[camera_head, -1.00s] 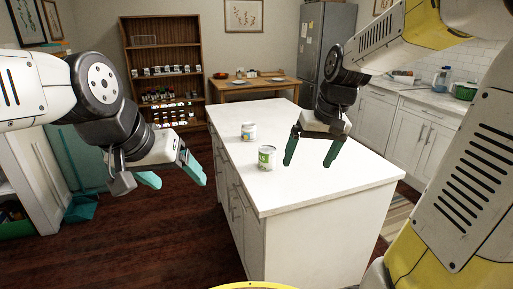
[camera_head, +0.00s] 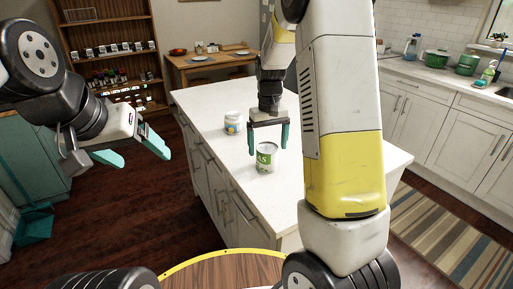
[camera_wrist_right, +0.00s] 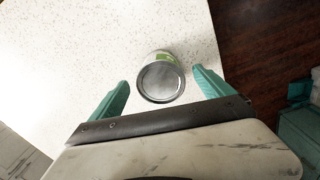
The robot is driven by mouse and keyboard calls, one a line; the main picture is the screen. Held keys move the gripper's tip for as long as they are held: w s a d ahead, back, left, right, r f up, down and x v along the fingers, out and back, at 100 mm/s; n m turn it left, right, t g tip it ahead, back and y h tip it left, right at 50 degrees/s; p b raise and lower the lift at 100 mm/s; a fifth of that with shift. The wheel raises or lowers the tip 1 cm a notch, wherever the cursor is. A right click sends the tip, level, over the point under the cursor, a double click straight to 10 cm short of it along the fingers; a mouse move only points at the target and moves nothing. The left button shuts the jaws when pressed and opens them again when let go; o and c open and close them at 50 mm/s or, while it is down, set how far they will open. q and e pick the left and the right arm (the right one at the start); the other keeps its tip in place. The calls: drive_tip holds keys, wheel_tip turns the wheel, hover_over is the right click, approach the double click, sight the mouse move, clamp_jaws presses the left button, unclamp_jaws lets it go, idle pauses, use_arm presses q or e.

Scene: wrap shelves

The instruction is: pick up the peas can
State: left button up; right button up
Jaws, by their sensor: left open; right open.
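The peas can (camera_head: 265,158), with a green and white label and a metal lid, stands upright on the white island counter (camera_head: 205,103). My right gripper (camera_head: 268,144) is open, pointing down, just above and behind the can in the head view. In the right wrist view the can's round lid (camera_wrist_right: 160,81) lies between the two teal fingers of my right gripper (camera_wrist_right: 160,78), with a gap on both sides. My left gripper (camera_head: 146,158) is open and empty, out over the floor left of the island.
A wooden shelf (camera_head: 110,50) with several cans and a dining table (camera_head: 205,65) stand behind. A round wooden top (camera_head: 225,270) shows at the bottom.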

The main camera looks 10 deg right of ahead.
drive_tip(key=f, duration=0.5)
drive_tip(key=shift+w+f, duration=0.35)
drive_tip(key=c, duration=1.4)
